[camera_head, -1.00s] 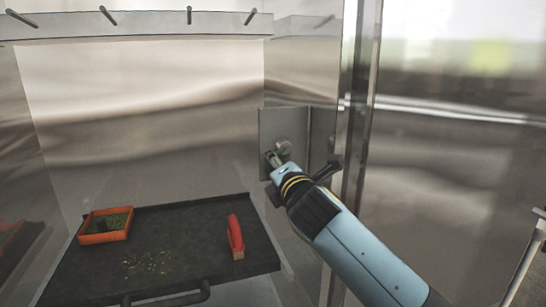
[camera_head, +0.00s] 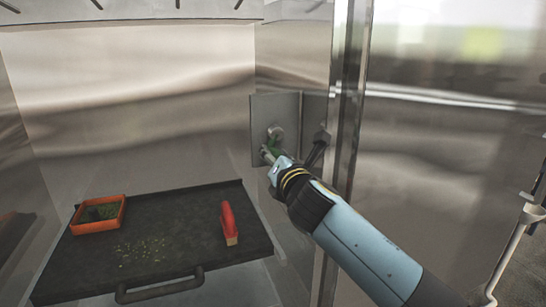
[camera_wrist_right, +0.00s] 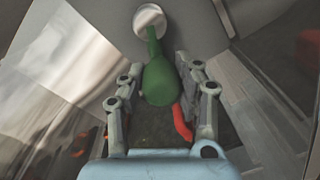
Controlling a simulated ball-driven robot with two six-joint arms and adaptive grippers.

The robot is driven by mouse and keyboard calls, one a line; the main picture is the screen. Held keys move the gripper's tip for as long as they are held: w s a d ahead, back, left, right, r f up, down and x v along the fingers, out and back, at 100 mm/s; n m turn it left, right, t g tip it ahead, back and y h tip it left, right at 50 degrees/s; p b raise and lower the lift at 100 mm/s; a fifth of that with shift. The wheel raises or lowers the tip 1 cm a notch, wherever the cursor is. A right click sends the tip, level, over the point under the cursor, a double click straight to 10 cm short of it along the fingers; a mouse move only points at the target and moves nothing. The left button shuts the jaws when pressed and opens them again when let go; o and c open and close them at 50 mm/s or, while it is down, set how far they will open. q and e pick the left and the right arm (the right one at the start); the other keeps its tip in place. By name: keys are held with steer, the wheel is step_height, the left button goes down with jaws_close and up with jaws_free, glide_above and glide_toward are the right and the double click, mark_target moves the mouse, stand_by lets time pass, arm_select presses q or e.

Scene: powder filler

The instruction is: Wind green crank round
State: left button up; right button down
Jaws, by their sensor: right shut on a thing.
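The green crank (camera_head: 275,149) is on a grey metal plate (camera_head: 263,110) on the right wall of the steel cabinet. Its round metal hub (camera_head: 275,132) shows just above my gripper. In the right wrist view the green knob (camera_wrist_right: 157,82) hangs below the hub on a thin green arm. My right gripper (camera_head: 268,156) is shut on the crank's knob, one finger on each side of it. In the head view the gripper hides part of the crank. My left gripper is in neither view.
A dark tray (camera_head: 180,225) with a front handle (camera_head: 160,290) lies below left. It bears an orange box (camera_head: 97,229), a red-handled brush (camera_head: 229,224) and scattered crumbs. A dark lever (camera_head: 317,150) sticks out just right of the crank. The cabinet's post (camera_head: 347,120) stands close behind my arm.

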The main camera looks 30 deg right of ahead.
steer(key=shift+f, duration=0.15)
steer(key=c, duration=0.9)
jaws_free()
steer(key=v, duration=1.2)
steer(key=shift+r, duration=0.2)
